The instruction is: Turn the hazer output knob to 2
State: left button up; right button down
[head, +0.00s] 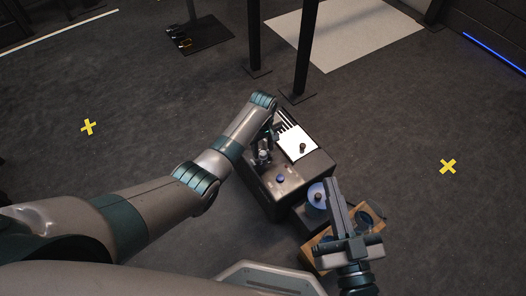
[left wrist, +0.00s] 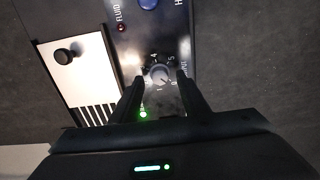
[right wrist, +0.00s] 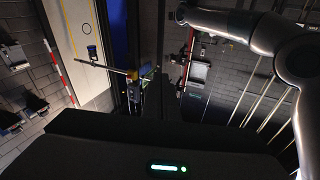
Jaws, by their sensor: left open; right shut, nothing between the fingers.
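The hazer (head: 250,182) is a dark box on the floor, below the centre of the head view. In the left wrist view its output knob (left wrist: 160,75) is a small grey knob on a dark panel, ringed by numbers; 1, 4 and 5 are readable. I cannot tell which number it points to. My left gripper (head: 264,150) is over the panel. In the left wrist view its open fingers (left wrist: 159,80) stand on either side of the knob, with no clear contact. My right gripper (head: 332,184) is shut and empty, raised at the lower right.
A blue button (head: 280,178) and a white lid with a black knob (head: 302,147) are on the hazer. A blue round container (head: 317,195) and a wooden crate (head: 310,250) stand near my right gripper. Dark posts (head: 305,50) rise behind. The floor at both sides is clear.

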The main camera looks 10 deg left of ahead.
pick_arm(q)
jog(key=shift+f, duration=0.7)
pick_arm(e)
jog(key=shift+s+a+r+t, duration=0.15)
jog(key=shift+r+t, duration=0.1)
jog(key=shift+r, duration=0.25)
jog(key=shift+s+d+r+t, duration=0.15)
jog(key=shift+r+t, duration=0.1)
jog(key=shift+r, duration=0.25)
jog(key=shift+a, duration=0.1)
pick_arm(q)
grip_shut()
